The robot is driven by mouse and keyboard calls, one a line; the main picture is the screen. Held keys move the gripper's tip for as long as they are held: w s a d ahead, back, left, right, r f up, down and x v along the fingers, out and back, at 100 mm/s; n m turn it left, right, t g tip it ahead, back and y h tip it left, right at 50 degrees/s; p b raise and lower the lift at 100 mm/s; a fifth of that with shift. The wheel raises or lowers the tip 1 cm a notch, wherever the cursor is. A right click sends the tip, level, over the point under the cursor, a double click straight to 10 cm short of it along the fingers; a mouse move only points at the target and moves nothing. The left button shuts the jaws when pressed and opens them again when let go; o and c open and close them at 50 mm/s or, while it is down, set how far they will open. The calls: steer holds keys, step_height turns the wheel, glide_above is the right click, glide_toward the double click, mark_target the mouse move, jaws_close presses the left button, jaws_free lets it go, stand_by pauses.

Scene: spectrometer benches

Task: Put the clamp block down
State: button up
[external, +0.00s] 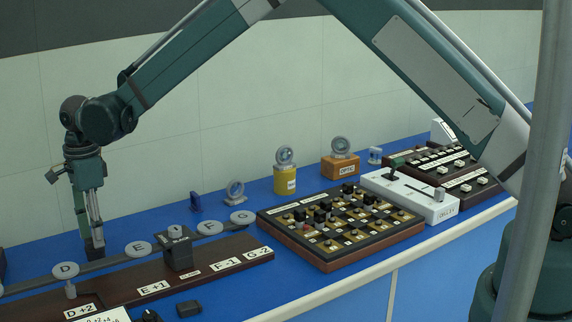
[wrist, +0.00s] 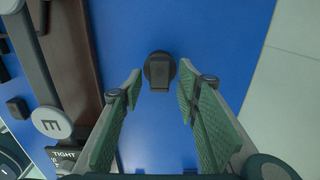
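A small dark block with a round end (wrist: 159,72), which looks like the clamp block, is over the blue bench in the wrist view. It lies between and just beyond my fingertips, with a visible gap on both sides. My gripper (wrist: 160,88) is open, its green pads spread apart. In the external view my gripper (external: 90,236) points down at the left, low behind the lettered rail. I cannot tell there whether the block touches the bench, as the fingers and rail hide it.
The grey rail (external: 100,264) with lettered discs and a dark carriage (external: 178,250) runs along the brown base (external: 212,262). In the wrist view the rail (wrist: 42,70) is left of my fingers. A gridded board (external: 340,225) stands right. Blue bench (wrist: 225,45) is clear beyond the block.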

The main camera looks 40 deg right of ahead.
step_height(320, 180, up, 12)
steer(key=shift+f, duration=0.2)
stand_by(0.4)
stand_by(0.5)
steer(key=shift+d, duration=0.1)
